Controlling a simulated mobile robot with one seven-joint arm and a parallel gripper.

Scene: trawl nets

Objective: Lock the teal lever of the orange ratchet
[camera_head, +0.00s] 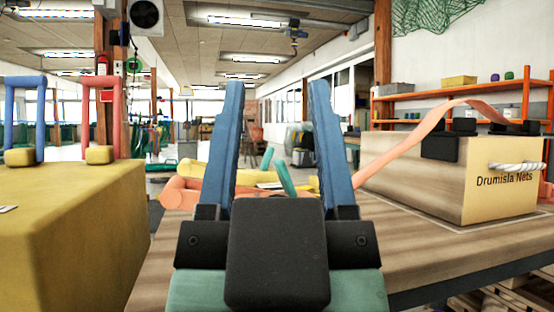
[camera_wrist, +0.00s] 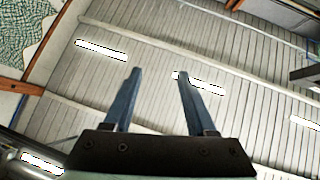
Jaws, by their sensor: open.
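My gripper (camera_head: 277,88) is open and empty, with two blue fingers standing upright close to the head camera. In the wrist view, my gripper (camera_wrist: 158,74) points toward the ceiling with nothing between its fingers. A teal lever (camera_head: 284,178) shows in the gap between the fingers, farther back on the table and tilted up to the left. Its lower end is hidden behind my gripper. An orange strap (camera_head: 405,125) runs from the crate down to the left behind my right finger. Orange parts (camera_head: 181,193) lie left of my left finger. The ratchet body is mostly hidden.
A wooden crate (camera_head: 400,185) marked "Drumisla Nets" stands on the wooden table (camera_head: 420,245) at right. Yellow rolls (camera_head: 205,172) lie behind my fingers. A yellow block (camera_head: 75,225) with blue and red frames stands at left. Orange shelves (camera_head: 455,87) are at the back right.

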